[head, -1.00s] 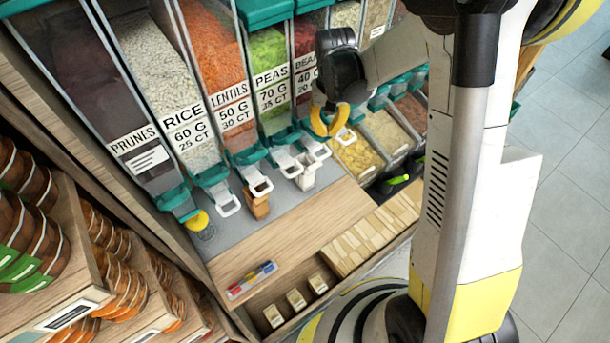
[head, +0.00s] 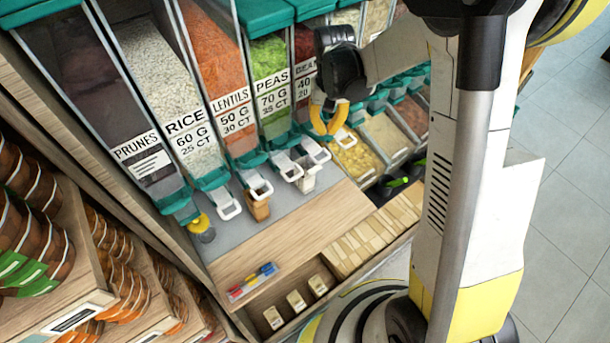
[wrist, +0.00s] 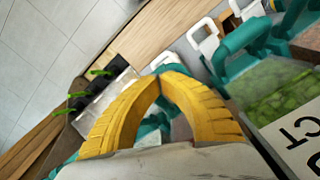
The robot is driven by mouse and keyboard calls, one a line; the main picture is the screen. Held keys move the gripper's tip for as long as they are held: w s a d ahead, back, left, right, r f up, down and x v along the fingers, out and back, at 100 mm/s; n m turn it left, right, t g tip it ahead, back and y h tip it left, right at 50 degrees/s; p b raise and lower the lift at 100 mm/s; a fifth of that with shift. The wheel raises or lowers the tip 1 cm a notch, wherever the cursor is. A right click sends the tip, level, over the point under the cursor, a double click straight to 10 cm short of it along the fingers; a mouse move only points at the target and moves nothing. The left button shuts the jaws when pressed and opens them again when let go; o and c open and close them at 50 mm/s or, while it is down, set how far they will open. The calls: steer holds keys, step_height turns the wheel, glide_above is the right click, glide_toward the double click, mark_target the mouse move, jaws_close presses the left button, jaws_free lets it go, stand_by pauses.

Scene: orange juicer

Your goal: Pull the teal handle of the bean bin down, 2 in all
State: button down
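The bean bin (head: 303,44) stands to the right of the peas bin in the head view, partly covered by my arm. Its teal handle (head: 305,136) is at the bin's lower front, with a white loop spout below. My gripper (head: 327,134) has yellow fingers and hangs just right of this handle. In the wrist view the fingertips (wrist: 166,76) meet in an arch with nothing seen between them. Teal parts show just beyond the tips; I cannot tell whether they touch.
Prunes, rice, lentils and peas bins (head: 268,75) stand in a row to the left, each with a teal handle. The wooden counter (head: 300,235) below is mostly clear. Open trays (head: 357,160) lie to the right. Stacked jars (head: 35,225) fill the left shelves.

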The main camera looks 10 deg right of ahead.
step_height(320, 180, up, 6)
steer(key=p, duration=0.3)
steer(key=shift+w+a+r, duration=0.15)
steer(key=shift+w+a, duration=0.05)
steer(key=shift+w, duration=0.25)
steer(key=shift+f+b, duration=1.05)
steer(key=shift+f, duration=0.3)
steer(key=shift+s+d+f+b, duration=0.1)
steer(key=shift+s+f+b, duration=0.1)
steer(key=shift+f+b, duration=0.7)
steer(key=shift+s+d+f+b, duration=0.1)
steer(key=shift+s+f+b, duration=0.1)
steer(key=shift+f+b, duration=0.6)
steer(key=shift+s+d+f+b, duration=0.1)
steer(key=shift+s+f+b, duration=0.1)
steer(key=shift+f+b, duration=0.7)
steer(key=shift+f, duration=0.15)
steer(key=shift+p, duration=0.3)
step_height(320, 180, up, 8)
steer(key=w+p, duration=0.1)
steer(key=p, duration=0.4)
steer(key=shift+a, duration=0.3)
